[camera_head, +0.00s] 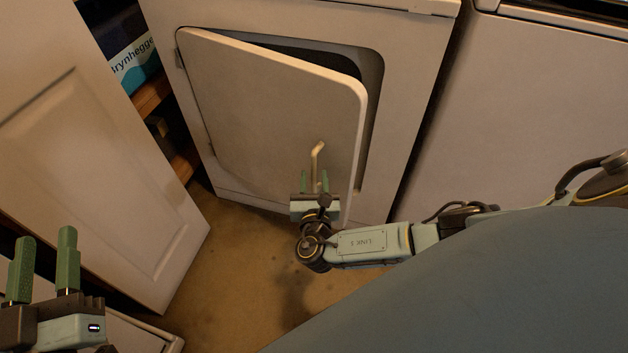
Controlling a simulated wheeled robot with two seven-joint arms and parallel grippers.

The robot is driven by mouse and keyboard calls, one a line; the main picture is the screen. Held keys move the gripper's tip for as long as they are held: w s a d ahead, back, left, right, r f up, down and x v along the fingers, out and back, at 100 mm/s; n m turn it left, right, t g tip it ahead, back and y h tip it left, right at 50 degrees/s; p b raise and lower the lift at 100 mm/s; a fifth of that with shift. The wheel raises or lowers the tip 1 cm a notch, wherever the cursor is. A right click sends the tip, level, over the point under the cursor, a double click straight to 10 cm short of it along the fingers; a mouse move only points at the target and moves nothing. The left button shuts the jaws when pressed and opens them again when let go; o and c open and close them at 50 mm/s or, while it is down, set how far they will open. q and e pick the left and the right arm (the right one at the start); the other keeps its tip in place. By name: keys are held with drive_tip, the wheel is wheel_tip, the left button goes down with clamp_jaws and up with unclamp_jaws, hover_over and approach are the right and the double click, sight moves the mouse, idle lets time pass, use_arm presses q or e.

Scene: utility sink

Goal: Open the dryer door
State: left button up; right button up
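The white dryer door (270,105) is ajar. It is attached along its left side, and its right edge stands away from the dryer front (405,75), showing a dark gap at the top and right. A pale bent handle (317,158) is on the door's lower right part. My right gripper (315,180) is at the handle, with its green fingers apart on either side of the handle's lower end. I cannot tell whether either finger touches it. My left gripper (45,265) is open and empty at the lower left, away from the door.
A white panelled cabinet door (100,170) stands at left, beside wooden shelves (152,97) with a blue and white box (133,62). Another white appliance (530,100) is at right. Brown floor (225,270) is clear below the dryer door.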

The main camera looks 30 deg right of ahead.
drive_tip(key=shift+w+d, duration=0.1)
drive_tip(key=shift+w, duration=0.1)
clamp_jaws()
idle(0.4)
